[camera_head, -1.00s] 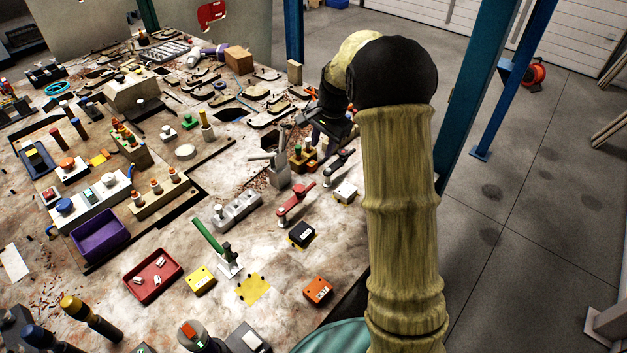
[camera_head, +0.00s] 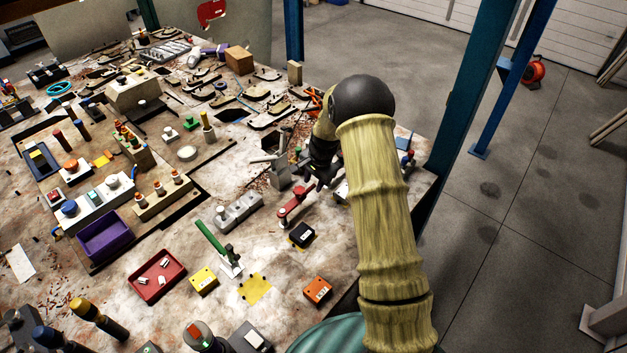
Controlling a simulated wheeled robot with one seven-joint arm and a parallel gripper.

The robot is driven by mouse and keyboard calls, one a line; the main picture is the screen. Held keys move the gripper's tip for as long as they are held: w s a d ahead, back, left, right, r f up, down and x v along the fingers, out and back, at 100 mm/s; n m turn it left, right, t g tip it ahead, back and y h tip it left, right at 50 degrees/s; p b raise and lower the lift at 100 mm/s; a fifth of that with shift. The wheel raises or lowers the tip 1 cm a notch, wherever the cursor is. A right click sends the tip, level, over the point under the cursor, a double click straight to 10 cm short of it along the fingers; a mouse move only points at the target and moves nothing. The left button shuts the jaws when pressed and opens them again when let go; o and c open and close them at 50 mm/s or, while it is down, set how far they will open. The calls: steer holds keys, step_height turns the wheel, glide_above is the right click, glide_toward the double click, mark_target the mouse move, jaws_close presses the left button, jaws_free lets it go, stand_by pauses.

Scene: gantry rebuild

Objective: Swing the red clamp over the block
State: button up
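The red clamp (camera_head: 293,207) lies on the bench with its red arm slanting from lower left to upper right. A black block (camera_head: 302,235) with yellow showing beneath it sits just in front of the clamp, apart from its arm. A pale block (camera_head: 341,193) is at the clamp's right, mostly hidden by my arm. I cannot tell which block the task means. My gripper (camera_head: 318,181) is low over the bench, close to the upper right end of the red clamp. It is small and dark, so contact and finger opening are unclear.
A grey block with round knobs (camera_head: 238,212) and a green-handled clamp (camera_head: 217,246) stand to the left. An orange block (camera_head: 317,290) and a yellow patch (camera_head: 255,289) lie in front. A grey upright clamp (camera_head: 277,165) stands behind. The bench's right edge is near my arm.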

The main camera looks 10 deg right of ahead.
steer(key=shift+f, duration=0.4)
steer(key=shift+w, duration=0.1)
jaws_close()
